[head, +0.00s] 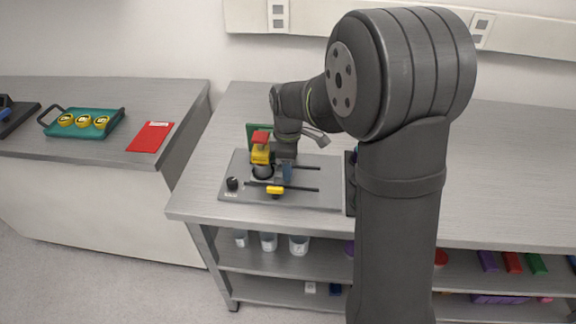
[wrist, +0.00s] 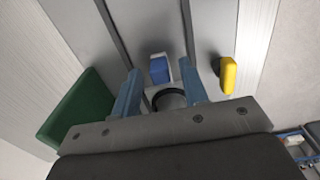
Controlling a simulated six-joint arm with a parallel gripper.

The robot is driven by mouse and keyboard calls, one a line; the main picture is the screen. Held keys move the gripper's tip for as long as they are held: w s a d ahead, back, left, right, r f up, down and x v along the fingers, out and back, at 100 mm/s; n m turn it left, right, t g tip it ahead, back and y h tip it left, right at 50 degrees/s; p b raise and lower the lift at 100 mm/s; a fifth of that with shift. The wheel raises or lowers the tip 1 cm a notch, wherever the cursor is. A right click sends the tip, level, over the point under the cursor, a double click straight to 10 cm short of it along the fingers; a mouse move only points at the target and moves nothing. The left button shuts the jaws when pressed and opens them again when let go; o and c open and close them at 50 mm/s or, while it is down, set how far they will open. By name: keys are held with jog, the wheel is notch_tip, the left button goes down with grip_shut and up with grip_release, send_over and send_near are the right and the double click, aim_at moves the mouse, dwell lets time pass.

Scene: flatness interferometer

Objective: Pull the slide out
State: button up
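The flatness interferometer is a grey base plate (head: 325,172) on the bench, with two dark rails. A yellow handle (head: 275,190) sits at the front rail; in the wrist view a yellow handle (wrist: 228,75) lies right of the fingers, apart from them. A small white block with a blue face (wrist: 160,69) shows between and beyond the fingertips. A dark round ring (wrist: 170,98) is partly hidden by my gripper. I cannot tell which part is the slide. My gripper (head: 287,174) points down over the plate; its blue fingers (wrist: 161,82) are spread apart, with no clear grip on anything.
A yellow and red unit (head: 261,152) stands left of my gripper, with a green panel (head: 252,130) behind. A black knob (head: 232,184) is at the plate's left front. A teal tray (head: 85,131) and red booklet (head: 150,137) lie on the left bench. Bench right of my arm is clear.

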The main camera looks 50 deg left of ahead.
jog(key=shift+f, duration=0.2)
grip_shut()
jog(key=w+d, duration=0.8)
jog(key=shift+w, duration=0.1)
grip_release()
jog(key=shift+d, duration=0.1)
jog(key=shift+r, duration=0.1)
notch_tip(320, 180, up, 17)
jog(key=shift+r, duration=0.15)
